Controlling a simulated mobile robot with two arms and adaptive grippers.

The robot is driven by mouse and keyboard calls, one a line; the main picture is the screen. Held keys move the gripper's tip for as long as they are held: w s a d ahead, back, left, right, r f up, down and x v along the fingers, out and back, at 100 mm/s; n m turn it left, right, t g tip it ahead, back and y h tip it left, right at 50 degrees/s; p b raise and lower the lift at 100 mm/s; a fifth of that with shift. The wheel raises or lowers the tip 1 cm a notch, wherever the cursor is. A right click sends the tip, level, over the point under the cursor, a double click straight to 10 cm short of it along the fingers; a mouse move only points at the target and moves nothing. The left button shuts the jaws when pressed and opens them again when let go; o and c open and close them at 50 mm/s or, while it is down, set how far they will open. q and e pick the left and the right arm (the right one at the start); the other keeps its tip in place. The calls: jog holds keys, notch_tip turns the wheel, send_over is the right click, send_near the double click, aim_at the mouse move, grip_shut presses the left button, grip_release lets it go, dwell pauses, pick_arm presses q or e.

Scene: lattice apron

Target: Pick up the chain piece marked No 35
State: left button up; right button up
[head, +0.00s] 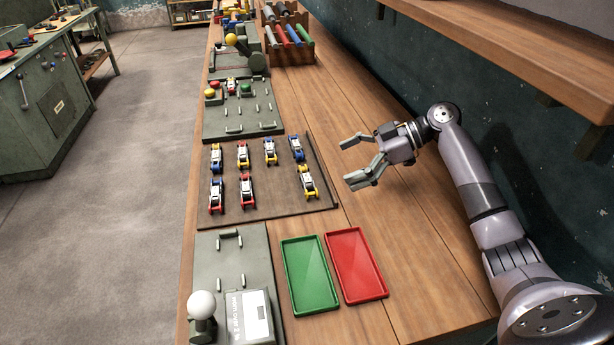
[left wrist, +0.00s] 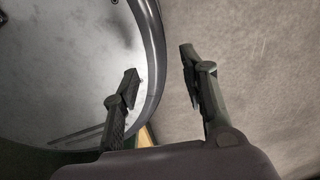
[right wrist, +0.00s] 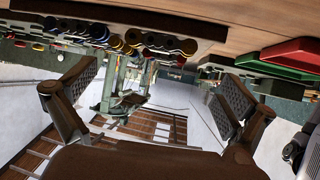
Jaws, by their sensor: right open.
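Several chain pieces with white label plates and red, blue or yellow ends lie in two rows on a brown board (head: 275,199). The labels are too small to read, so I cannot tell which is No 35. My right gripper (head: 352,163) is open and empty, above the bench to the right of the board; its fingers also show in the right wrist view (right wrist: 160,85). My left gripper (left wrist: 160,72) is open and empty over the grey floor, outside the head view.
A green tray (head: 309,276) and a red tray (head: 356,265) lie in front of the board. A grey fixture with a white knob (head: 202,304) stands front left. Another fixture plate (head: 243,119) and a wooden rack (head: 290,53) lie behind. A shelf (head: 500,40) overhangs at right.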

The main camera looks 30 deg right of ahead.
aim_at(309, 177)
jog(key=x, duration=0.2)
jog(key=shift+w+a+f, duration=0.15)
jog(key=shift+w+a, duration=0.05)
jog(key=shift+a, duration=0.05)
jog(key=shift+w+a+f+p, duration=0.2)
jog(key=shift+a+p, duration=0.1)
jog(key=shift+a, duration=0.1)
jog(key=x, duration=0.1)
jog(key=p+x, duration=0.1)
jog(key=x, duration=0.1)
jog(key=p+x, duration=0.1)
jog(key=x, duration=0.1)
jog(key=shift+a+r, duration=0.15)
jog(key=shift+r, duration=0.15)
jog(key=shift+a+f, duration=0.1)
jog(key=shift+c, duration=0.8)
pick_arm(q)
jog(key=shift+w+d+r, duration=0.15)
jog(key=shift+w+r, duration=0.15)
jog(key=shift+r, duration=0.45)
jog(key=shift+w+d+r, duration=0.1)
jog(key=shift+w+r, duration=0.15)
jog(key=shift+r, duration=0.5)
pick_arm(e)
jog(key=c, duration=0.8)
